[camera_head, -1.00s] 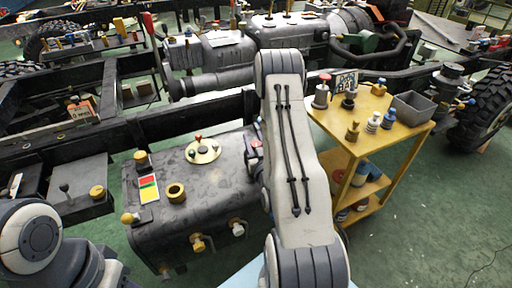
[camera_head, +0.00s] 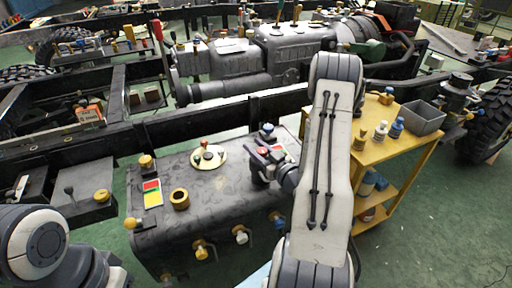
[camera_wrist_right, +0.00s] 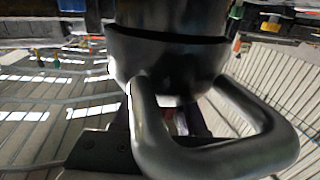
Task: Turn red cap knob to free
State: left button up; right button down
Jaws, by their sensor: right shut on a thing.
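My right gripper (camera_head: 262,168) is at the back right part of the dark tank (camera_head: 225,205), low over its top. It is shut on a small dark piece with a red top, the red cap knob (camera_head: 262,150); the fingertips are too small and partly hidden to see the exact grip. In the right wrist view a glimpse of red (camera_wrist_right: 180,122) shows behind a thick dark bent bar and under a metal cylinder. My left gripper is out of view; only a link of my left arm shows at lower left.
A round cream plate with an orange-red knob (camera_head: 206,148) lies on the tank, left of my gripper. A yellow cart (camera_head: 400,160) with small fittings and a grey bin (camera_head: 421,117) stands right of my arm. A black frame rail (camera_head: 130,142) runs behind the tank.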

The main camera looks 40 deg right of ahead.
aim_at(266, 155)
jog(key=shift+c, duration=2.3)
grip_release()
jog(key=s, duration=0.4)
jog(key=shift+s+d+f, duration=0.1)
jog(key=s+p, duration=0.2)
jog(key=s, duration=0.3)
jog(key=shift+s, duration=0.6)
jog(key=shift+a, duration=0.2)
